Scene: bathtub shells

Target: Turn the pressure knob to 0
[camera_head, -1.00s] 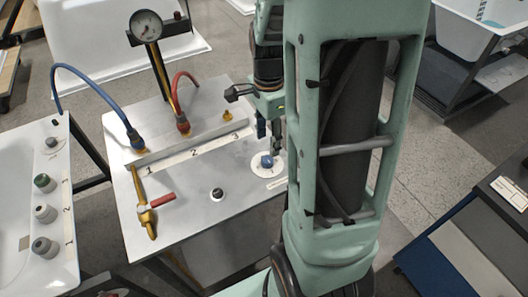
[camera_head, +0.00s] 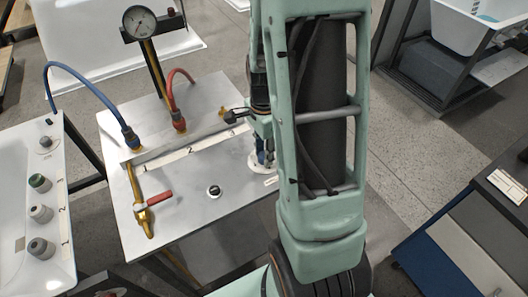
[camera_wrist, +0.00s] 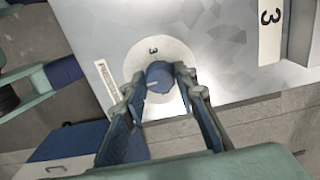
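The blue pressure knob (camera_wrist: 160,77) sits on a round white dial plate (camera_wrist: 185,56) on the metal panel. A short light mark shows near the knob's lower left edge, and a "3" is printed on the plate above it in the wrist view. My gripper (camera_wrist: 159,72) points at the knob with its fingers apart, one on each side. The gap looks slightly wider than the knob; contact is not clear. In the head view my gripper (camera_head: 262,158) is down at the dial plate (camera_head: 258,168), and it and my arm hide most of the knob.
A gauge (camera_head: 139,22) stands on a post behind the panel (camera_head: 210,150). Blue (camera_head: 85,83) and red (camera_head: 178,75) hoses rise from its rear rail. A brass valve with a red handle (camera_head: 159,197) and a black round fitting (camera_head: 214,191) lie left of the dial. A blue box stands nearby (camera_wrist: 70,145).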

